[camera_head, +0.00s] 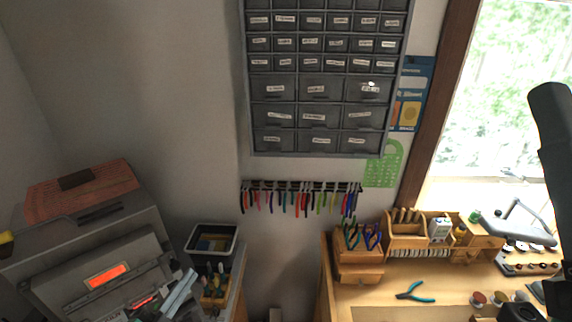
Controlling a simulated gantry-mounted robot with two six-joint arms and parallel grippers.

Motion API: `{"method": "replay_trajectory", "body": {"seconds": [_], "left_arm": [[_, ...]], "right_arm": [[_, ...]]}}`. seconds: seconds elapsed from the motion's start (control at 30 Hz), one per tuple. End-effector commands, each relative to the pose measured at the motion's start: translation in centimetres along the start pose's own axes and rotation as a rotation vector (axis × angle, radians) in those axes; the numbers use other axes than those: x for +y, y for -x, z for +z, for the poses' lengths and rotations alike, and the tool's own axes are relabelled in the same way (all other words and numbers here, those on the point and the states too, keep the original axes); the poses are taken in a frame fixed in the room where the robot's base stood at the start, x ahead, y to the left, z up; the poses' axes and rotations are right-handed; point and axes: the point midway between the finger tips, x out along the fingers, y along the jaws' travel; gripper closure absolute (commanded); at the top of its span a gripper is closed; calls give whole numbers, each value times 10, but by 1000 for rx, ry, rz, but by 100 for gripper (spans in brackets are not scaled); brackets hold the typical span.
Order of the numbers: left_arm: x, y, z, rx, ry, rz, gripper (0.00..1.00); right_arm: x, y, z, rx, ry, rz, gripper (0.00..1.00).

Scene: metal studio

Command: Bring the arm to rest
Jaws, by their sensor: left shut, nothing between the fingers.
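My left gripper (187,280) shows low at the left, as pale grey fingers in front of the dark grey machine. The fingers are shut with nothing between them. They point up and to the right, and their tips are a little left of the wooden tool holder. The rest of the left arm is hard to make out against the machine. My right gripper is not in view.
The grey machine (95,265) with an orange display fills the lower left. A black bin (212,232) and wooden tool holder (215,290) stand beside it. A wooden bench (385,295) with pliers (415,293) is at right. Wall drawers (320,85) hang above a plier rack (300,187).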

Motion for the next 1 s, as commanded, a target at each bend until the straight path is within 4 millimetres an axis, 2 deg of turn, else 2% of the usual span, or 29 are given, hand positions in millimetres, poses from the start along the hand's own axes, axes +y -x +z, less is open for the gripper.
{"method": "replay_trajectory", "body": {"seconds": [0.03,0.17,0.2,0.27,0.3,0.37,0.4,0.47,0.5,0.57,0.63,0.8,1.0], "left_arm": [[-35,-5,-43,53,-28,-43,100],[-105,-3,-137,172,-53,-162,100],[-126,2,-166,210,-46,-202,100],[-157,13,-208,268,-28,-264,100],[-178,24,-235,310,-6,-307,100],[-208,44,-274,375,38,-371,100],[-228,60,-299,423,80,-416,100],[-256,90,-330,499,162,-484,100],[-273,112,-346,551,231,-527,100],[-292,143,-353,621,364,-582,100],[-299,158,-347,660,512,-593,100],[-301,158,-341,707,721,-545,100],[-301,157,-341,713,742,-536,100]], "right_arm": [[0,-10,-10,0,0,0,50],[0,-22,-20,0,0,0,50],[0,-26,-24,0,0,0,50],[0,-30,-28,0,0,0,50],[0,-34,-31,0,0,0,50],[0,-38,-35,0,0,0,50],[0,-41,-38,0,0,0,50],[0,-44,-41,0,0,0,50],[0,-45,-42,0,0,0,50],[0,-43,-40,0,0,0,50],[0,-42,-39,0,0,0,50],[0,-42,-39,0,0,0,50],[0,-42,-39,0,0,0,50]]}}
